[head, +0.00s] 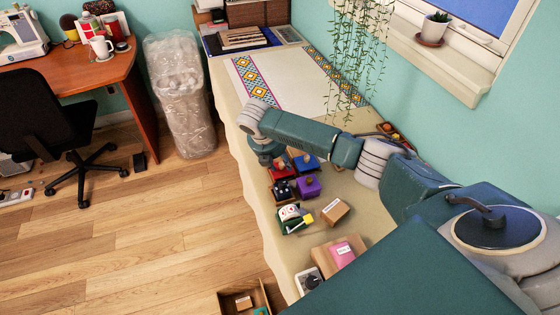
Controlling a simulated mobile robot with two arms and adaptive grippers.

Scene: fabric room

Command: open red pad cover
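The red pad (281,170) is a small red box on the cream-covered table, partly hidden by my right arm. Whether its cover is open or shut is too small to tell. My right arm reaches in from the right across the table. My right gripper (270,160) points down just above and beside the red pad, at its upper left. Its fingers are small and partly hidden, so I cannot tell whether they are open or shut, or whether they touch the pad. My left gripper is not in view.
A blue pad (306,163), a purple pad (308,187) and a black pad (283,189) crowd the red one. A wooden block (335,211) and a pink item (342,254) lie nearer. Patterned cloth (290,82) covers the far table. Hanging plant (357,50) trails at the right.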

